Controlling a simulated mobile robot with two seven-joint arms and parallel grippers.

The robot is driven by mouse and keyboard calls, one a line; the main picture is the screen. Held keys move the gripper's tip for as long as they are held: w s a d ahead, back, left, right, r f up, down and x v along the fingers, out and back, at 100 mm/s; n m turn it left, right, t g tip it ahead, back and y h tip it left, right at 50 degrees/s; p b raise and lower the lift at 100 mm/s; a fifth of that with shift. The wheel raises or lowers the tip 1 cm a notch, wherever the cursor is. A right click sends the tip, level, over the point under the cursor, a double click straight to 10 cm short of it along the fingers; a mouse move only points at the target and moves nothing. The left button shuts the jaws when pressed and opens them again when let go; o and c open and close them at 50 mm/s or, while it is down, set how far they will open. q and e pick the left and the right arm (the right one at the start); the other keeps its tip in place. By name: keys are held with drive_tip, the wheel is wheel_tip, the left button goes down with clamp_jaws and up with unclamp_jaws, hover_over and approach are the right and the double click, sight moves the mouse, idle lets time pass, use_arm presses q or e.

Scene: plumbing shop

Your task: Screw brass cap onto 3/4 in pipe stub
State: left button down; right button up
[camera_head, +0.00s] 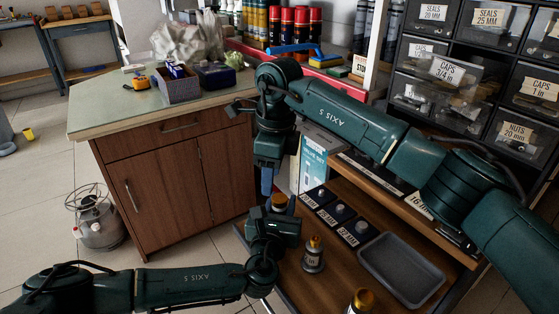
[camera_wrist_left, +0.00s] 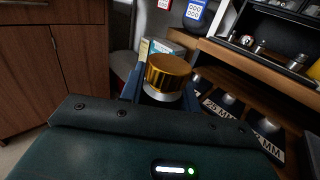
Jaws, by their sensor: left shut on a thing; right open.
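A brass cap (camera_wrist_left: 168,72) with a pale band under it sits between the fingers of my left gripper (camera_wrist_left: 160,95), which is shut on it. In the head view the cap (camera_head: 279,202) shows at the tips of my left gripper (camera_head: 275,212). I cannot tell whether a stub is under it. My right gripper (camera_head: 267,185) is open and points down, close beside the left one. Its fingers are partly hidden. A pipe stub with a brass top (camera_head: 313,255) stands on the lower wooden board. Another brass-topped stub (camera_head: 360,301) is at the bottom edge. Their sizes are unreadable.
A grey tray (camera_head: 408,292) lies right of the stubs. Black pads with millimetre labels (camera_head: 341,213) run along the board. Labelled bins, including a caps 3/4 in bin (camera_head: 440,95), stand at the upper right. A wooden cabinet (camera_head: 170,180) is at the left.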

sight(279, 198)
drive_tip(key=n, duration=1)
drive_tip(key=shift+w+d+r+n+h, duration=0.25)
drive_tip(key=shift+d+r+n+h, duration=0.05)
drive_tip(key=shift+r+n, duration=0.1)
drive_tip(key=n, duration=0.6)
drive_tip(key=shift+w+d+r, duration=0.2)
drive_tip(key=shift+d+r, duration=0.05)
drive_tip(key=n, duration=0.5)
drive_tip(key=shift+w+d+r+n, duration=0.15)
drive_tip(key=shift+d+r+n, duration=0.1)
drive_tip(key=shift+n, duration=0.05)
drive_tip(key=shift+f, duration=4)
drive_tip(key=shift+c, duration=0.4)
